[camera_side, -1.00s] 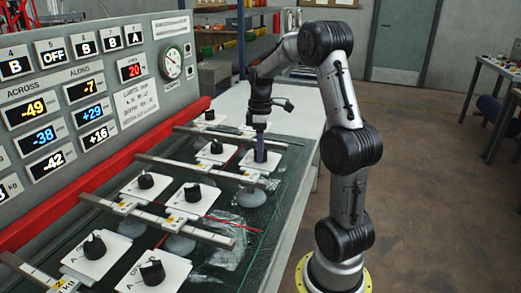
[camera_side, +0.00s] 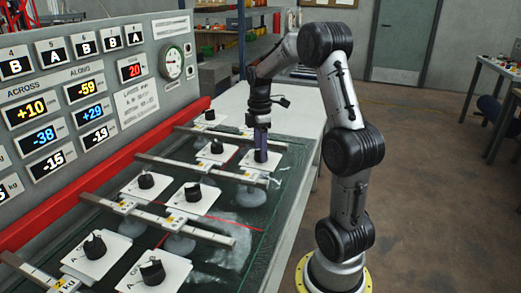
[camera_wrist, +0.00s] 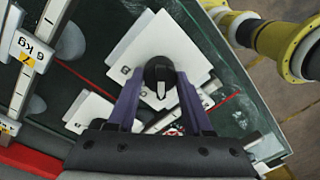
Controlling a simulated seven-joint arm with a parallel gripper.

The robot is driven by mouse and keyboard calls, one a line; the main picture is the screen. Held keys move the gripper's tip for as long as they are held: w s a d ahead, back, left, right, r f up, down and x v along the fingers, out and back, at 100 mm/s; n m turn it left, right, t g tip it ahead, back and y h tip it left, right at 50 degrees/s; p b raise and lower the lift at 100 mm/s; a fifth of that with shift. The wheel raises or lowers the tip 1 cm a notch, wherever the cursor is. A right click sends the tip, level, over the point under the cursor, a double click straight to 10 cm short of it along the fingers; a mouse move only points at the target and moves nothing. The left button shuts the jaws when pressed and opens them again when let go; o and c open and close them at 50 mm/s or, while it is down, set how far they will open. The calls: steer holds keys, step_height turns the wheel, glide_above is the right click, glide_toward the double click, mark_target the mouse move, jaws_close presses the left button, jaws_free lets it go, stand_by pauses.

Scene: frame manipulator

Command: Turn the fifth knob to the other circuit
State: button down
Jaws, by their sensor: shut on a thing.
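My gripper (camera_side: 260,154) points straight down and is shut on a black knob on a white plate (camera_side: 274,164), the far right one in the side view. In the wrist view the purple fingers stand on either side of this knob (camera_wrist: 160,72), whose white pointer mark faces down the picture. The fingers hide most of the knob in the side view. The display panel (camera_side: 100,85) shows A under number 5 (camera_side: 52,54) and B under number 4 (camera_side: 16,67).
Several other knobs on white plates, such as a near one (camera_side: 152,272), sit along metal rails (camera_side: 195,230) over a dark green glass top. A red bar (camera_side: 100,180) runs below the panel. A round gauge (camera_side: 172,64) is at the panel's right.

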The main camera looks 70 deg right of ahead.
steer(key=shift+r, duration=0.1)
steer(key=shift+c, duration=1.6)
jaws_free()
step_height(320, 180, up, 14)
steer(key=shift+w+d, duration=0.2)
